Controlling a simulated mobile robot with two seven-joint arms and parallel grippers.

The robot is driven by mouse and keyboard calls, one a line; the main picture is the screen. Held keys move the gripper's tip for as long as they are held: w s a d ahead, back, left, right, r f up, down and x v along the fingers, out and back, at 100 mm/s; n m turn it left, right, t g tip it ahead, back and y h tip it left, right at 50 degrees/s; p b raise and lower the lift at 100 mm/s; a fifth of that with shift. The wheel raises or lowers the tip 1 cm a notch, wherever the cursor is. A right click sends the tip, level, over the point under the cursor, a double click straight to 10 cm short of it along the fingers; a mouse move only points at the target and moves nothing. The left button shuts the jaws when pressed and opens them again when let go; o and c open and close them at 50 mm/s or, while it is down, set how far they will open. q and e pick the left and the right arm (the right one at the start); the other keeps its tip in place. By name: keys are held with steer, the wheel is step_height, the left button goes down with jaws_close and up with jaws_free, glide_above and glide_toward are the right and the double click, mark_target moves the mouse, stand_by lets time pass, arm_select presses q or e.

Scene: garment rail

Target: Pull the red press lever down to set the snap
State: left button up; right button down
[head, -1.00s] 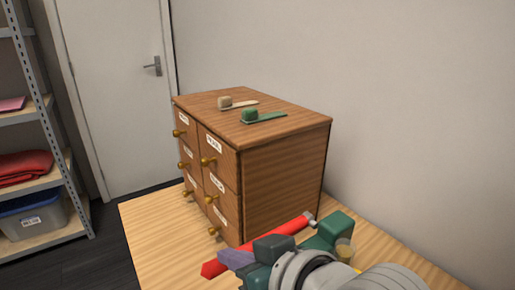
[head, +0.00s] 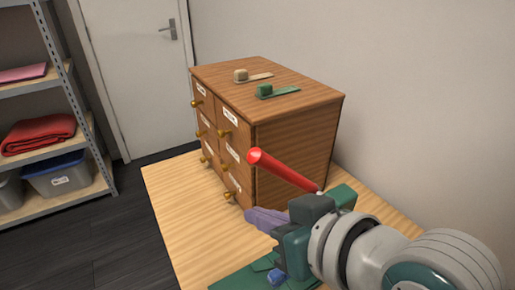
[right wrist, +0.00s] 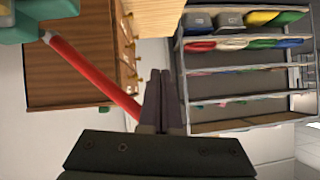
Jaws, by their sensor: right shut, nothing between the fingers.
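The red press lever (head: 285,172) slants up and to the left from its pivot on the green press (head: 342,196) in the head view. Its free end is raised. My right gripper (head: 250,217) has its purple fingers together and empty, below the lever in the head view. In the right wrist view the shut fingers (right wrist: 161,75) lie just right of the lever (right wrist: 95,75); I cannot tell whether they touch it. My right wrist hides much of the press. A small blue piece (head: 277,278) shows by the green base (head: 235,280). The left gripper is out of view.
A wooden drawer cabinet (head: 295,140) with brass knobs stands behind the press on the wooden table (head: 185,210). Two small brushes, beige (head: 250,76) and green (head: 275,91), lie on top. Shelving (head: 75,205) stands left. The table's left part is clear.

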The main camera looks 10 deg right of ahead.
steer(key=v, duration=0.6)
steer(key=shift+a+r+p, duration=0.25)
steer(key=shift+r+p, duration=0.05)
steer(key=shift+p, duration=0.1)
steer(key=s+d+f+m+g+h, duration=0.1)
steer(key=s+d+g+h, duration=0.3)
steer(key=s, duration=0.4)
steer(key=s+d+g+h, duration=0.1)
steer(key=s+d+g, duration=0.2)
steer(key=s+d, duration=0.35)
step_height(320, 180, up, 35)
steer(key=p, duration=3.6)
steer(key=shift+s+a+r, duration=0.2)
steer(key=shift+s, duration=0.1)
